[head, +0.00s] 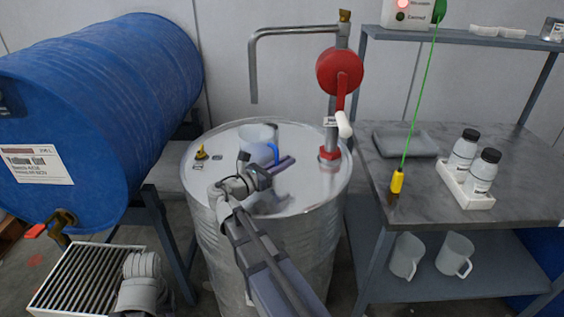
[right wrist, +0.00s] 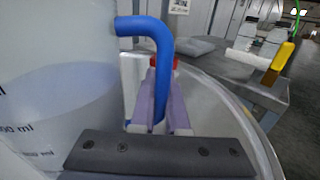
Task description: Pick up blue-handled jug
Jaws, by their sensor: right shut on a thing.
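The blue-handled jug (head: 256,134) is a translucent jug on or just above the silver drum's lid (head: 313,190); I cannot tell whether it touches. In the right wrist view its wall with ml marks (right wrist: 60,75) fills the left side. Its blue handle (right wrist: 158,45) bends down between the two lilac fingers. My right gripper (head: 277,165) reaches in from the front, beside the jug, and is shut on the handle; it also shows in the right wrist view (right wrist: 160,105). My arm hides part of the lid.
A red hand pump (head: 340,72) with a bent pipe stands at the lid's back right. A blue barrel (head: 110,95) lies at left above a grate (head: 80,275). At right, a bench (head: 420,185) holds white bottles (head: 463,150); two plain jugs (head: 406,255) stand below.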

